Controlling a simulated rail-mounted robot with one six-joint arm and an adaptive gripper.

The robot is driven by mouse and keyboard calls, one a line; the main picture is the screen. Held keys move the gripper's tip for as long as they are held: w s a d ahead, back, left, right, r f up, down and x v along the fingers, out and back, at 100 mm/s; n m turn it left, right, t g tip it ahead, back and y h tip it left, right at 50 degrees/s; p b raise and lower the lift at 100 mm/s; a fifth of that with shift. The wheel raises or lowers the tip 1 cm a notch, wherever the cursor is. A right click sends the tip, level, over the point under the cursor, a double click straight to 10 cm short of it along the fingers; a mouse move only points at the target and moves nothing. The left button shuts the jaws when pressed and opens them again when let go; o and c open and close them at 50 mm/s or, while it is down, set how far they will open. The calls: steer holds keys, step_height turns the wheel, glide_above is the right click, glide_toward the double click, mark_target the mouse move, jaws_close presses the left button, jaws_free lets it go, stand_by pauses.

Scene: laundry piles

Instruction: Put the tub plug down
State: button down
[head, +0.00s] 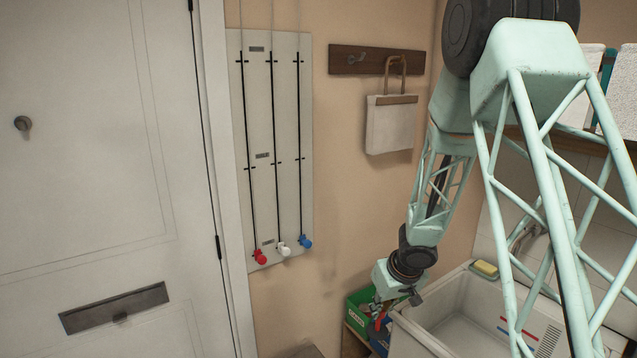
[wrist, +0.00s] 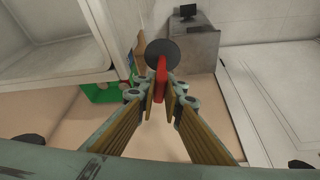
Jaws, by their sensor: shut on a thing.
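The tub plug is a dark round disc (wrist: 162,53) with a red grip (wrist: 161,78), seen in the wrist view. My gripper (wrist: 162,98) is shut on the red grip, with the disc beyond the fingertips. In the head view my gripper (head: 385,305) hangs at the left side of the white tub (head: 420,341), close to the green box (head: 356,318). The plug is hard to make out there against the red and blue items around it.
A yellow sponge (head: 484,268) lies on the tub's rim. A grey block (wrist: 192,50) with a small black object on top stands beyond the plug. The white door (head: 100,180) is at left.

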mark_target(382, 338)
steer(key=shift+s+d+f+m+h+b, duration=0.25)
steer(key=shift+s+f+m, duration=0.3)
steer(key=shift+s+f, duration=0.6)
steer(key=shift+s+d+f+m+h+b, duration=0.15)
steer(key=shift+s+d+f+m, duration=0.3)
steer(key=shift+s+f, duration=0.65)
steer(key=shift+m+h, duration=0.3)
steer(key=shift+m, duration=0.5)
steer(key=shift+s+d+f, duration=0.15)
steer(key=shift+s+f, duration=0.55)
steer(key=shift+s, duration=0.25)
steer(key=shift+s+d+f, duration=0.15)
steer(key=shift+s+f, duration=0.5)
steer(key=shift+s, duration=0.25)
